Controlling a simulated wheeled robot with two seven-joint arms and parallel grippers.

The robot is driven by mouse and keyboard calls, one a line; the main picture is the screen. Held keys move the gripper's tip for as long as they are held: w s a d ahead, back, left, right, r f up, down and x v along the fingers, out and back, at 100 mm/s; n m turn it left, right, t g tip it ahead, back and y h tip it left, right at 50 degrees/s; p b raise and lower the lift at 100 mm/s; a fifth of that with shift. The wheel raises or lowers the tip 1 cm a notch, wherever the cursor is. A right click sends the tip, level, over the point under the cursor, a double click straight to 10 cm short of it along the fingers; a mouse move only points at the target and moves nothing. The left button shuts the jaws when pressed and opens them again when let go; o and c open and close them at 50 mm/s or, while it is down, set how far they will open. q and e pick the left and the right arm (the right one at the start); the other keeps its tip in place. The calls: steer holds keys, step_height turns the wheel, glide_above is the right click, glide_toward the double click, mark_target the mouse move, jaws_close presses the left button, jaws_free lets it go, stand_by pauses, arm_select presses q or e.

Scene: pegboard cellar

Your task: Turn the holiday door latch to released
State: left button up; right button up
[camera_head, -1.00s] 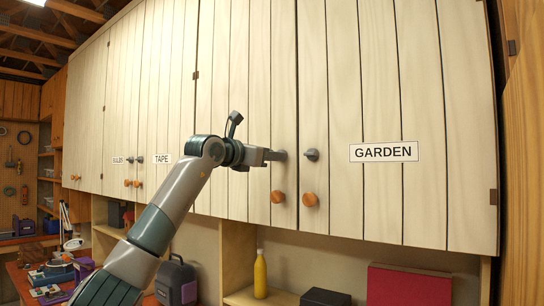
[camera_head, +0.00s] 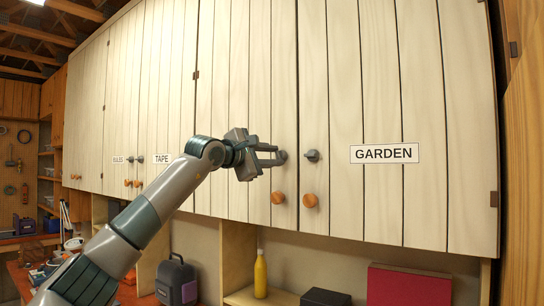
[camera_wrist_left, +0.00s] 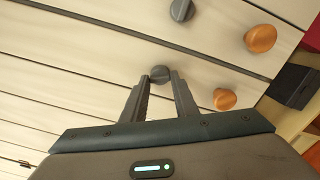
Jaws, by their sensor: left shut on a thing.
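The latch (camera_head: 282,156) is a small dark grey turn knob at the right edge of the pale plank door (camera_head: 235,85), left of the GARDEN door. No holiday label shows; my arm and gripper cover part of that door. My left gripper (camera_head: 277,156) reaches in from the left, its two fingers shut on the latch, one above the other in the head view. In the left wrist view the latch (camera_wrist_left: 160,74) sits between the fingertips. Its exact turn angle is hard to tell. My right gripper is not in view.
A second grey latch (camera_head: 311,155) is close by on the GARDEN door (camera_head: 365,90). Round orange knobs (camera_head: 309,200) and (camera_head: 278,197) sit just below. A yellow bottle (camera_head: 260,274) and a red box (camera_head: 409,285) stand on the shelf beneath.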

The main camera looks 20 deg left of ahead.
arm_select(q)
steer(key=m, duration=0.5)
steer(key=shift+p, duration=0.35)
stand_by(0.3)
steer(key=o, duration=1.1)
steer(key=shift+c, duration=0.2)
steer(key=shift+s, duration=0.15)
steer(key=shift+s+a+f+b, duration=0.15)
steer(key=shift+s+a+b, duration=0.05)
steer(key=shift+s+b, duration=0.35)
steer(key=b+v, duration=0.8)
steer(key=v, duration=0.8)
